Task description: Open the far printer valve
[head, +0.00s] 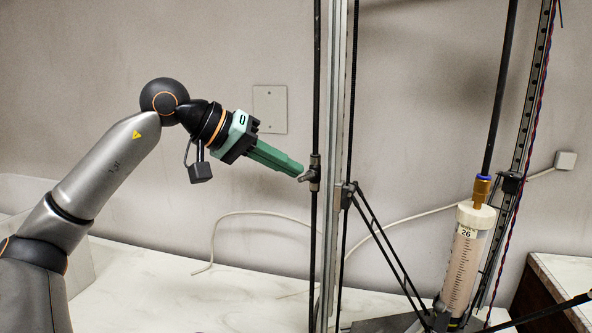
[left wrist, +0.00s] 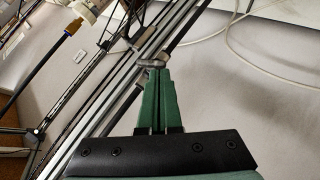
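The far printer valve (head: 314,173) is a small grey metal fitting on a thin black vertical tube beside the printer's upright. Its short pale lever points down and left. My left gripper (head: 301,171) has green fingers and reaches in from the left, with its tips right at the lever. In the left wrist view the two fingers (left wrist: 157,72) lie close together with only a thin slit between them. The valve (left wrist: 150,61) shows just beyond the tips there. I cannot tell whether the tips touch it. My right gripper is in neither view.
A clay cartridge (head: 463,262) with a brass fitting stands at the right. A white cable (head: 255,213) hangs along the wall.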

